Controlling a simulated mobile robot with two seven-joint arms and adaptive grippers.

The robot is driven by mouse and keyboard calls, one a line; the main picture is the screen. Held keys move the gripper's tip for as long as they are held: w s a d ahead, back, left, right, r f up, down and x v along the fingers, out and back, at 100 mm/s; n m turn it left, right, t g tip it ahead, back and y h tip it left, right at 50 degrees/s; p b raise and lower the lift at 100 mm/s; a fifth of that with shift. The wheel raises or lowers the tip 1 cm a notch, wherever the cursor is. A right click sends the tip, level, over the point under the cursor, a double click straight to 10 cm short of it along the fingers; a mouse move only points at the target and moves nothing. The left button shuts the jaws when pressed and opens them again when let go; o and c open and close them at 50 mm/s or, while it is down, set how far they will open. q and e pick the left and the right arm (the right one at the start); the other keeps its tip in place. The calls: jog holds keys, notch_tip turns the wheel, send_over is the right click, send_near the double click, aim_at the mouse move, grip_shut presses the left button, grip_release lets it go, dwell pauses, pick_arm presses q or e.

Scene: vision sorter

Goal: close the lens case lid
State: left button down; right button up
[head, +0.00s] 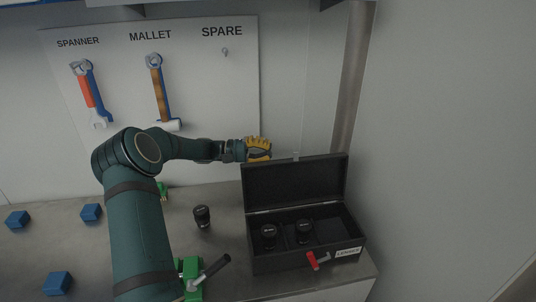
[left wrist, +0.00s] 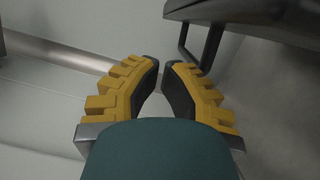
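The black lens case (head: 310,258) stands at the right of the bench, with a label on its front. Its lid (head: 293,183) is open, standing up at the rear, tilted back. Two dark lenses (head: 268,236) (head: 304,231) stand inside. My left gripper (head: 260,147) is at the upper left corner of the lid; whether it touches cannot be told. In the left wrist view its yellow fingers (left wrist: 162,64) are partly open, with a narrow empty gap. A dark panel with a loop (left wrist: 250,14), probably the lid, lies beyond the fingertips at upper right. My right gripper is not in view.
A third lens (head: 202,216) stands left of the case. Blue blocks (head: 91,212) lie at left; a green item (head: 191,270) stands near my arm. A tool board (head: 220,100) and pole (head: 353,80) are behind.

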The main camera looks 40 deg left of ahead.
pick_arm(q)
jog(key=shift+s+d+r, duration=0.25)
jog(key=shift+s+d, duration=0.6)
jog(key=shift+d, duration=0.1)
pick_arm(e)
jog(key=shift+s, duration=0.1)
